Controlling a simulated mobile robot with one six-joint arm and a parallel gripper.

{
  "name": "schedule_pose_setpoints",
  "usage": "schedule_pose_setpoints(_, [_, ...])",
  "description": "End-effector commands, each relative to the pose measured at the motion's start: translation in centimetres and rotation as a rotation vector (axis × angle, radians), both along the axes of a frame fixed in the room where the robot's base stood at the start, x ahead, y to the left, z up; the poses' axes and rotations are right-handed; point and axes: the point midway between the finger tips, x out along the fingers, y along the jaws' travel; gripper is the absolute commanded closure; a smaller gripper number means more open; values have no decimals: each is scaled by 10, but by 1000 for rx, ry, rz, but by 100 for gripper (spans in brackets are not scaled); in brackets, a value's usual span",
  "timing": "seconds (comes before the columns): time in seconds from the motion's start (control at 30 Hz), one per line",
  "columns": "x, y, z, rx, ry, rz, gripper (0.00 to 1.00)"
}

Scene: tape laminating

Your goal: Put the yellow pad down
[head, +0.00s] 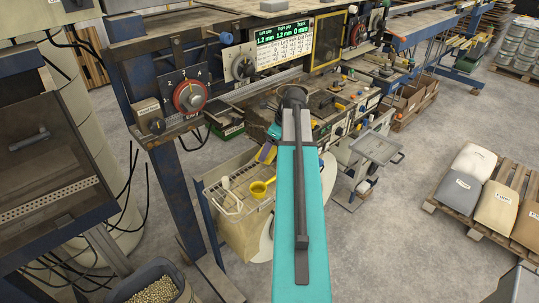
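A small pad-like piece (265,153), purple with a yellow edge, shows just left of my teal arm, above the back of a tan bin. I cannot tell whether it rests on something or is held. A yellow scoop (259,189) lies on the bin's top, beside a white rack (227,196). My arm reaches forward to a dark joint over the bench. My gripper is hidden behind the arm, so its fingers and anything in them do not show.
The tan bin (240,232) stands below the machine frame. A control panel with a red dial (189,97) is at left. A grey cart (376,150) stands right of the arm. Sacks (474,162) lie on a pallet at far right. Floor between is clear.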

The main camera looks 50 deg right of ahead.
Motion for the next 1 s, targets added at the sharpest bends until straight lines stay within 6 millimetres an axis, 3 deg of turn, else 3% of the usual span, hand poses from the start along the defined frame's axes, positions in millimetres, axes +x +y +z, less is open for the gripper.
schedule_pose_setpoints(0.23, [-1,0,-5,1,0,-1,55])
schedule_pose_setpoints(0.63, [-1,-1,-33,1,0,-1,55])
schedule_pose_setpoints(1.0, [-1,-1,-36,1,0,-2,55])
